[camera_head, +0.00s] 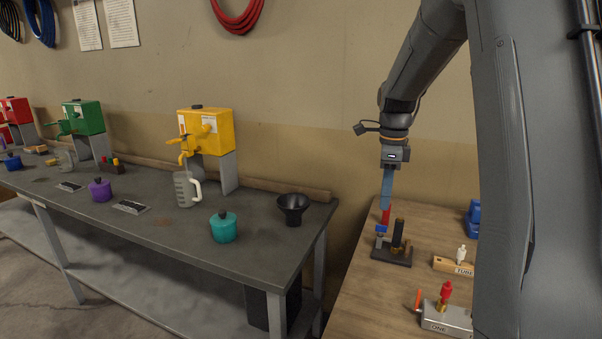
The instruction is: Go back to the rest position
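My gripper (386,205) hangs pointing down from my arm over the wooden bench at the right. Its blue fingers are seen edge-on as one narrow strip, so I cannot tell whether they are open or shut. A small dark stand (391,256) with an upright dark cylinder, a blue part and a red-tipped part is below it. The fingertips appear close to the red tip (386,216); I cannot tell whether they touch it.
The wooden bench (362,299) also bears a block with a red-topped fitting (446,318), a wooden block with a white fitting (455,265) and a blue object (473,220).

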